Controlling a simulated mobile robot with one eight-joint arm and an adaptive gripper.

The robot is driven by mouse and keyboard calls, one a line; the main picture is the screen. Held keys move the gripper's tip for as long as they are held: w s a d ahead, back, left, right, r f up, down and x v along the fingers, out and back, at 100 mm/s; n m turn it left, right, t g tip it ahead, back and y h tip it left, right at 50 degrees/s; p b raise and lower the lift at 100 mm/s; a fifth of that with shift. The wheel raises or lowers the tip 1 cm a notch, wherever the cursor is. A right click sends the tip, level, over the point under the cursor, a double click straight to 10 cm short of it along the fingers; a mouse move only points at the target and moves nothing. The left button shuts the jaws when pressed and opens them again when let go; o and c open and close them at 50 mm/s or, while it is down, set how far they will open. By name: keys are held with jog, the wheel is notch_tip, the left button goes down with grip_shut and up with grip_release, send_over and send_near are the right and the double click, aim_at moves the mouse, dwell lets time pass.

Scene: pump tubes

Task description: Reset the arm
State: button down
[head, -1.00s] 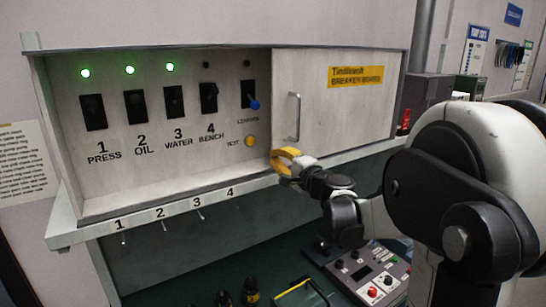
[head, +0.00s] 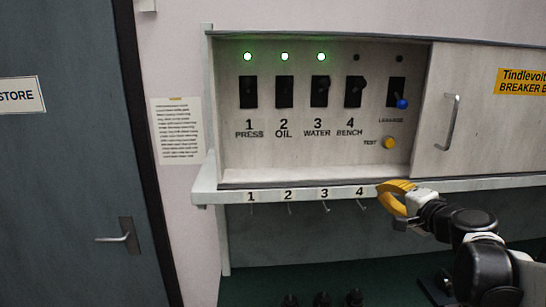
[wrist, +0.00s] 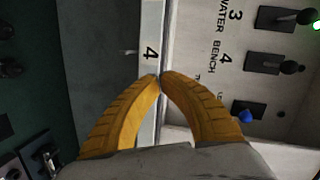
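My gripper (head: 396,192) has yellow fingers and is in front of the cabinet's shelf edge, just right of the shelf number 4. In the wrist view the fingertips (wrist: 160,76) meet, with nothing seen between them, over the shelf edge near the 4. My arm (head: 470,235) comes in from the lower right in the head view. The breaker panel (head: 300,150) has switches for PRESS, OIL, WATER and BENCH. Green lamps are lit above the first three; the lamp above BENCH is dark. A blue-tipped lever (head: 402,103) points down, above a yellow TEST button (head: 389,143).
The sliding cabinet door (head: 490,120) with its handle (head: 451,122) covers the right side. Small hooks hang under the shelf (head: 232,197). A STORE door (head: 80,170) and a paper notice (head: 180,130) are on the left. Dark bottle tops (head: 322,299) show below.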

jog(key=s+a+f+n+g+y+b, duration=0.1)
jog(key=s+a+f+n+g+b, duration=0.2)
jog(key=s+a+f+n+b, duration=0.45)
jog(key=s+a+f+n+g+h+b, duration=0.1)
jog(key=s+f+b, duration=0.3)
jog(key=f, duration=0.5)
jog(key=s+a+f+n+g+h+b, duration=0.1)
jog(key=s+a+f+n+g+b, duration=0.1)
jog(key=s+f, duration=0.7)
jog(key=s+a+f+n+g+h+b, duration=0.1)
jog(key=s+f+b, duration=0.4)
jog(key=f, duration=0.5)
jog(key=shift+s+a+f+n+g+h+b, duration=0.2)
jog(key=shift+s+f+n+g+h+b, duration=0.25)
jog(key=shift+s+n+g, duration=0.4)
